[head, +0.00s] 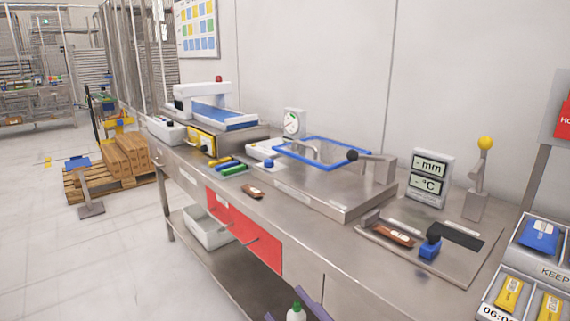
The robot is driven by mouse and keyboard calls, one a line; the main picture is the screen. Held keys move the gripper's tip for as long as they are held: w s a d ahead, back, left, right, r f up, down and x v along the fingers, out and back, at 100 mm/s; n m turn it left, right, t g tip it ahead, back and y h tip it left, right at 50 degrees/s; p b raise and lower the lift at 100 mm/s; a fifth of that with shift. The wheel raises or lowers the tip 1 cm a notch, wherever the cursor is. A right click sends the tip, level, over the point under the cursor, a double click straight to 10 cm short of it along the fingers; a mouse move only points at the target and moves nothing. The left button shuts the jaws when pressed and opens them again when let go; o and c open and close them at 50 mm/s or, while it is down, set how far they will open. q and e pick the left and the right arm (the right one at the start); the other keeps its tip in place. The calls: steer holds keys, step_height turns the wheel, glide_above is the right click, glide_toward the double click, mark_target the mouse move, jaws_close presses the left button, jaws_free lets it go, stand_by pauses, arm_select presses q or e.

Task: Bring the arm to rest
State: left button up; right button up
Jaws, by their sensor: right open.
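My right gripper (291,308) shows only at the bottom edge of the head view. Two dark purple fingertips stand apart there, low in front of the steel bench (300,228). A white bottle with a green cap (296,312) shows between the fingertips. I cannot tell its distance from them, and nothing is seen gripped. The rest of my right arm is below the picture. My left gripper and arm are not in view.
The bench carries a blue-framed device (322,153), a brown bar (252,192), a plate with a blue block (430,248), and a readout (431,177). A tray rack (528,277) stands right.

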steer(key=s+d+f+m+g+h, duration=0.1)
steer(key=s+d+f+m+h, duration=0.25)
steer(key=f, duration=0.55)
steer(key=s+d+f+m+g+h, duration=0.2)
steer(key=d+f+m+h, duration=0.25)
steer(key=f, duration=0.45)
steer(key=s+d+f+m+g+h, duration=0.2)
steer(key=s+d+f, duration=0.4)
steer(key=s+f, duration=0.6)
steer(key=s+m+g, duration=0.1)
steer(key=g, duration=0.1)
steer(key=shift+f+m+g+h, duration=0.3)
steer(key=shift+f+g, duration=0.1)
